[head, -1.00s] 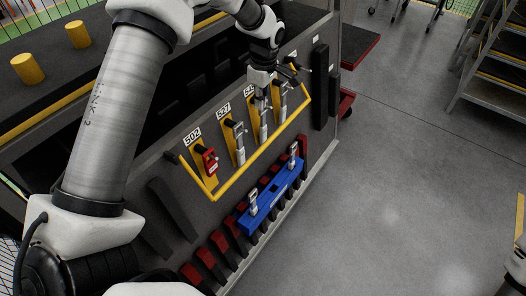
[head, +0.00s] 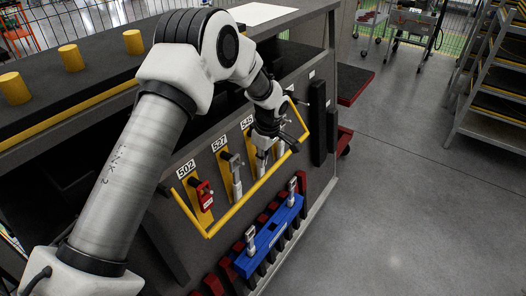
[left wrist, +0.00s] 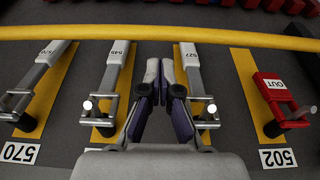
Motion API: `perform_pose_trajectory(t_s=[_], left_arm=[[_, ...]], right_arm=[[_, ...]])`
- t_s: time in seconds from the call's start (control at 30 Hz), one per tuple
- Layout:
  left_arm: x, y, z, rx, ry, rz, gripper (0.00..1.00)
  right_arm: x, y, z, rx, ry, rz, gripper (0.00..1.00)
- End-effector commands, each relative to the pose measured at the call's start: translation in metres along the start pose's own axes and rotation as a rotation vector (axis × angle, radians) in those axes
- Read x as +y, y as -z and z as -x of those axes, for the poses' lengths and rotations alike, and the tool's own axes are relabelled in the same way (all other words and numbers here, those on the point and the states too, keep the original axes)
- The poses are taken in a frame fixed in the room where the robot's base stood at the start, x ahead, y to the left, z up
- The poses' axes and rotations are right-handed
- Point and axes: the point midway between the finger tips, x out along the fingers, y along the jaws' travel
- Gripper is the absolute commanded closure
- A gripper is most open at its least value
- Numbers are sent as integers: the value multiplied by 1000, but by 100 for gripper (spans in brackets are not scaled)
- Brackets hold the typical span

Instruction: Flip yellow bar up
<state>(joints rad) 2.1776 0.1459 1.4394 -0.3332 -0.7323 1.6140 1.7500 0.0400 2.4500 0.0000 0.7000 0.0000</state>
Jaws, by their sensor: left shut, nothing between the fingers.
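The yellow bar (head: 248,197) is a U-shaped rail in front of the panel's row of numbered handles. Its long side hangs low, below the handles, with its ends at the panel. In the left wrist view the bar (left wrist: 150,36) crosses the top of the picture. In the head view the left gripper (head: 284,146) is over the bar's right half. My right gripper is out of view.
The 502 handle carries a red OUT tag (left wrist: 274,86). Silver handles (left wrist: 108,82) stand close on both sides of my fingers. A blue lockout beam (head: 270,238) sits below the bar. Open floor (head: 420,220) lies to the right.

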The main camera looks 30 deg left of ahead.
Motion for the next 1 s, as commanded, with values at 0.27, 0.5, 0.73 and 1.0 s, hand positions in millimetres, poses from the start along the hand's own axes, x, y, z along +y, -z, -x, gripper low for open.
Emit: perform_pose_trajectory(t_s=[0.27,0.5,0.73,1.0], left_arm=[[0,0,-44,0,2,0,100],[0,0,-51,0,-1,0,100],[0,0,-50,-3,-1,0,100],[0,-5,-43,-61,-1,2,100]], right_arm=[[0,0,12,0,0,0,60],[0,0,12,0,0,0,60],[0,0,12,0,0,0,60],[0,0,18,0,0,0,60]])
